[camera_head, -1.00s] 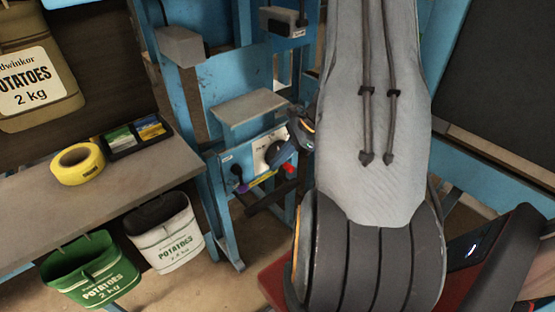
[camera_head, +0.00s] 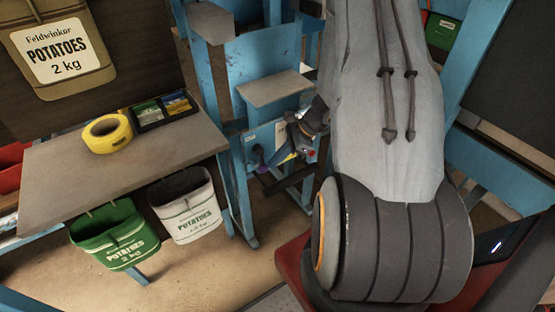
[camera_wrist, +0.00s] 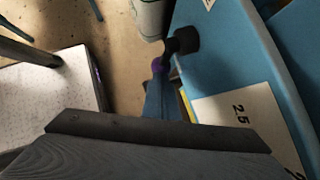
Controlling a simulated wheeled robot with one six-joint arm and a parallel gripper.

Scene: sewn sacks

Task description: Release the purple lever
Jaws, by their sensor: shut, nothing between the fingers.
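The purple lever shows as a small purple patch (camera_head: 259,154) low on the blue frame in the head view, mostly hidden behind other parts. In the wrist view its purple part (camera_wrist: 157,66) is near the centre, close to a round black knob (camera_wrist: 184,40). My gripper (camera_head: 296,142) is shut and empty, in front of the white-labelled panel and to the right of the purple patch. In the wrist view the dark gripper front fills the bottom. I cannot tell whether the gripper touches the lever.
A blue metal frame (camera_head: 237,190) with a grey shelf plate (camera_head: 272,88) surrounds the lever. A grey table (camera_head: 60,170) at left carries yellow tape (camera_head: 107,133). Green (camera_head: 115,235) and white (camera_head: 186,206) potato sacks hang below it. Open floor lies below the frame.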

